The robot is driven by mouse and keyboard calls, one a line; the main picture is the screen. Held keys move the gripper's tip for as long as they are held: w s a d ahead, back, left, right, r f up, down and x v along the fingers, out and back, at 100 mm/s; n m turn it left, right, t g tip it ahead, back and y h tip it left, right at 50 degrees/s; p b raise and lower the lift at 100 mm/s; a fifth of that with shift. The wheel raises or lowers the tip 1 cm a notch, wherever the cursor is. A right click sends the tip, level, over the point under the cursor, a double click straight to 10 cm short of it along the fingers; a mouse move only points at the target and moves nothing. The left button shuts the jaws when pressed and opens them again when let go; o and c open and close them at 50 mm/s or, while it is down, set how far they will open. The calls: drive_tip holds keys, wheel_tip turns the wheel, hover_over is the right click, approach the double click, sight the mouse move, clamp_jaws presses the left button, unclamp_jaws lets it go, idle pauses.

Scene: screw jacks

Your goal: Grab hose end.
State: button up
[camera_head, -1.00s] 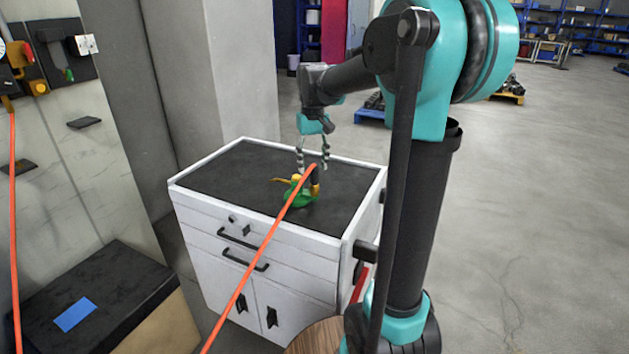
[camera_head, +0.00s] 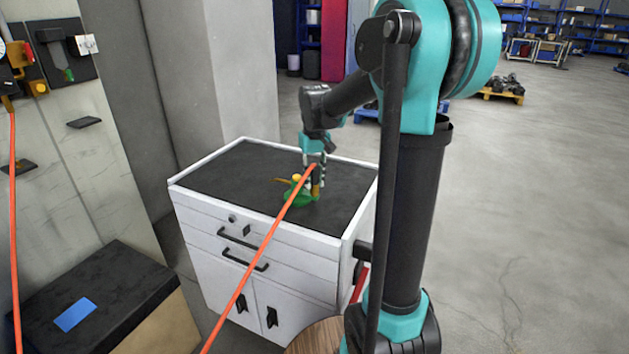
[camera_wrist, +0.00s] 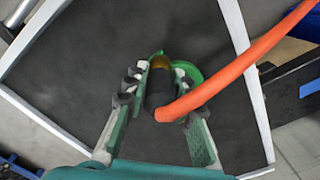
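The orange hose (camera_head: 254,272) rises from the lower left to the cabinet top and ends in a black hose end (camera_wrist: 159,88). My gripper (camera_head: 315,178) points down over the cabinet top. In the wrist view, the fingers of my gripper (camera_wrist: 163,78) lie along both sides of the black end and appear shut on it. A green piece (camera_head: 290,198) with a yellow part (camera_head: 296,178) is at the hose end; it also shows beyond the fingertips in the wrist view (camera_wrist: 190,73). The finger contact on the right is partly hidden by the hose.
The white cabinet (camera_head: 200,213) has a dark top, mostly clear around the hose end. A grey pillar (camera_head: 240,75) stands behind it. At the left are a wall panel (camera_head: 68,55) and a dark box (camera_head: 120,285) with a blue patch. Open floor lies at the right.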

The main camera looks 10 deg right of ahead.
clamp_jaws()
